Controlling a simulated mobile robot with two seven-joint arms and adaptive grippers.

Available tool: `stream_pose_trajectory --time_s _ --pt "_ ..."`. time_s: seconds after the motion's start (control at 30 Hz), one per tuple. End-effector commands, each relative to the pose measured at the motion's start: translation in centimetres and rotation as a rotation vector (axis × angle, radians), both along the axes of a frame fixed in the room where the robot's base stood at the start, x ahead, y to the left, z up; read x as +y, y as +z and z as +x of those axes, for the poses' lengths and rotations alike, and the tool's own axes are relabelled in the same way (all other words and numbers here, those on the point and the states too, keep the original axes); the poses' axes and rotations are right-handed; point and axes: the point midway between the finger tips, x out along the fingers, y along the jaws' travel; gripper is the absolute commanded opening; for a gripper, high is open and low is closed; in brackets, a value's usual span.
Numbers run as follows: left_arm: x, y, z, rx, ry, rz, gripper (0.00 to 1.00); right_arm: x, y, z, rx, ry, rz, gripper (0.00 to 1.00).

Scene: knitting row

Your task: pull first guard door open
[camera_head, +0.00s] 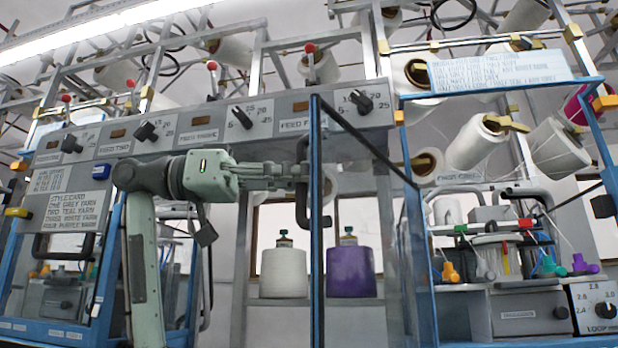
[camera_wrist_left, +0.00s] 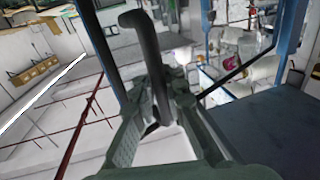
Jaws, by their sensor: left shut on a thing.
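The guard door in my grip has a blue frame and a clear pane. Its near upright (camera_head: 317,270) crosses the middle of the head view, and its dark top rail slants back to the right machine's left post. The door stands swung out from the machine, partly open. Its dark bar handle (camera_head: 302,212) is on the near upright and shows as a bent bar in the left wrist view (camera_wrist_left: 147,50). My left gripper (camera_head: 301,173) is shut on the handle, with its fingers (camera_wrist_left: 165,88) on either side of it. My right gripper is not in view.
A white yarn cone (camera_head: 284,272) and a purple one (camera_head: 350,270) stand on a shelf behind. A knob panel (camera_head: 200,125) runs above my arm. The right machine (camera_head: 520,300) shows its knitting parts uncovered. Another blue-framed guard with a dark handle (camera_head: 66,246) is at left.

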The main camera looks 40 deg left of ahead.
Motion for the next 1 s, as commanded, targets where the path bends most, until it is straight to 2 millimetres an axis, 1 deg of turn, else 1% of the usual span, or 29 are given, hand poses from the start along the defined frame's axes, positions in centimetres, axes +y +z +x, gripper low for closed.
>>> stream_pose_trajectory --time_s 0.03,0.7,0.73,0.87,0.9,1.0 --pt "-0.08 -0.21 -0.27 0.002 -0.001 0.006 0.00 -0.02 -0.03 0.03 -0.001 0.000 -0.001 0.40" --pt "-0.08 -0.19 -0.35 0.002 0.005 0.006 0.00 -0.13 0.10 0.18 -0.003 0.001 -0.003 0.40" --pt "-0.08 -0.18 -0.35 0.001 0.004 0.006 0.14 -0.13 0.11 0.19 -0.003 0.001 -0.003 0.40" --pt "-0.05 -0.13 -0.31 0.000 0.005 0.004 0.30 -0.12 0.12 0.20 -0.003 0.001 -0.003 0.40" --pt "-0.04 -0.11 -0.28 0.001 0.006 0.004 0.33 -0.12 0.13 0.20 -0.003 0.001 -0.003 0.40" --pt "-0.03 -0.08 -0.22 0.000 0.006 0.003 0.33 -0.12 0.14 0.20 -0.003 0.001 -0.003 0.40"
